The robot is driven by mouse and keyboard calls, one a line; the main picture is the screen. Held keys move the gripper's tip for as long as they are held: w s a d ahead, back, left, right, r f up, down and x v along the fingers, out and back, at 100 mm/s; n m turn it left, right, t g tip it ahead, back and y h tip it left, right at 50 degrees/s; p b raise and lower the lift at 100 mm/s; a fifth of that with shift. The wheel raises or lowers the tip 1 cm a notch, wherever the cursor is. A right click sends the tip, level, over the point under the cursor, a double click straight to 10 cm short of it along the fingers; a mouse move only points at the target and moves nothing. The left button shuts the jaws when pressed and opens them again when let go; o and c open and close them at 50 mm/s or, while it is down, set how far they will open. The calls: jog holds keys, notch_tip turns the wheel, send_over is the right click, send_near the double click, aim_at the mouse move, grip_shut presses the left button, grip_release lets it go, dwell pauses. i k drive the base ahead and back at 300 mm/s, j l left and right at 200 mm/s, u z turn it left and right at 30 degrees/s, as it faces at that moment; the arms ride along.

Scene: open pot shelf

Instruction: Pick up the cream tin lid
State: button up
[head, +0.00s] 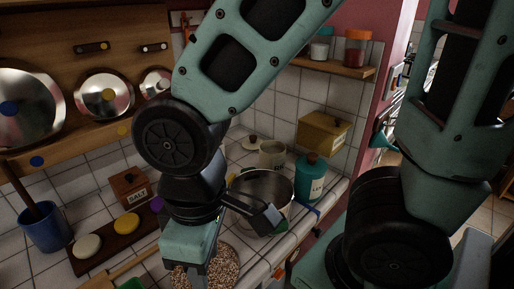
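A teal bottle (310,178) and a yellow box (323,132) stand right of the tin. A salt box (130,187), a blue pot (45,227) and a dark board with coloured discs (106,244) are at left. Metal lids hang on the wooden rack (60,140).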

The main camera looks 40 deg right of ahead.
aim_at(253, 143)
jog(key=l, duration=0.8)
jog(key=i+l, duration=0.15)
jog(key=l, duration=0.65)
jog(key=u, duration=0.05)
